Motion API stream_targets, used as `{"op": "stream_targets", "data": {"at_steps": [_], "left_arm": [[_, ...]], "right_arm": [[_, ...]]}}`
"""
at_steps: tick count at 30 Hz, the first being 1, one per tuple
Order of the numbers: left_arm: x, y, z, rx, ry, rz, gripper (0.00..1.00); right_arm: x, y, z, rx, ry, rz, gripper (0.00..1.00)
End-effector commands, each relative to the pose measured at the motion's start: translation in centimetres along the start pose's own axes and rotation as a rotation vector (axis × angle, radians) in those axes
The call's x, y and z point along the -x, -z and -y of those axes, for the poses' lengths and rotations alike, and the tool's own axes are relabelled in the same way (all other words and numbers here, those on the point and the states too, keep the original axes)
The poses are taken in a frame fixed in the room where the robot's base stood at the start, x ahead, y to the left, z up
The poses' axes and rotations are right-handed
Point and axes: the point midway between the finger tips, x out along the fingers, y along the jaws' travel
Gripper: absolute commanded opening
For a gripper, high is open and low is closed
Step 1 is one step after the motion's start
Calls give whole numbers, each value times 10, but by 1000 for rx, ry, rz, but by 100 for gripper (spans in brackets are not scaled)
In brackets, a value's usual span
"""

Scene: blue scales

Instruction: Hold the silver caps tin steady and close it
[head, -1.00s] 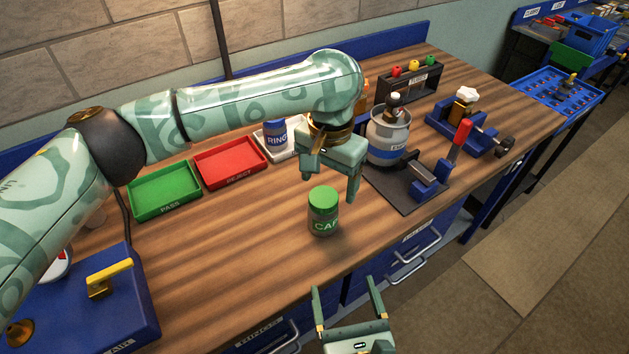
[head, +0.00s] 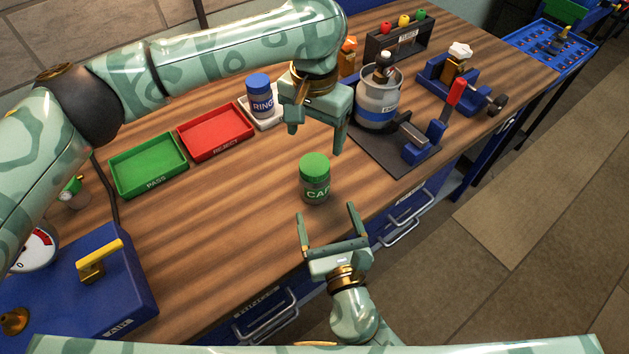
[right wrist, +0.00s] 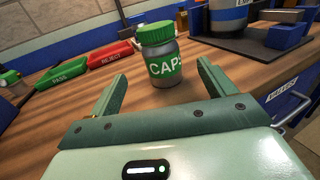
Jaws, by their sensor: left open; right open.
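The silver caps tin (head: 315,188) stands upright on the wooden bench near its front edge, with a green lid (head: 314,165) on top and a green CAPS label. I cannot tell whether the lid is fastened. My left gripper (head: 314,138) is open, pointing down, above and just behind the tin, apart from it. My right gripper (head: 326,214) is open and empty at the bench's front edge, with its fingers pointing toward the tin. In the right wrist view the tin (right wrist: 163,68) stands just beyond and between the spread fingertips of the right gripper (right wrist: 160,82).
A blue-lidded RINGS tin (head: 261,100) stands on a white tray behind. A red REJECT tray (head: 216,133) and green PASS tray (head: 149,166) lie left. A grey canister (head: 377,100) and a clamp with a red handle (head: 455,92) stand right. Bench around the tin is clear.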

Motion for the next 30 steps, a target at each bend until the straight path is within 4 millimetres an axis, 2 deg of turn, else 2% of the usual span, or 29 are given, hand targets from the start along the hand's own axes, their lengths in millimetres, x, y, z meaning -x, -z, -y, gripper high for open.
{"op": "stream_targets", "data": {"at_steps": [9, 15, 21, 30], "left_arm": [[0, 0, 0, 0, 0, 0, 76], [0, 0, 0, 0, 0, 0, 76], [0, 0, 0, 0, 0, 0, 76], [0, 0, 0, 0, 0, 0, 76]], "right_arm": [[-64, 0, 0, 0, 0, 1, 83], [-94, 0, 0, 1, -1, 0, 83], [-108, 0, 0, 0, 0, 0, 83], [-109, 0, 0, 0, 0, 0, 83]]}}
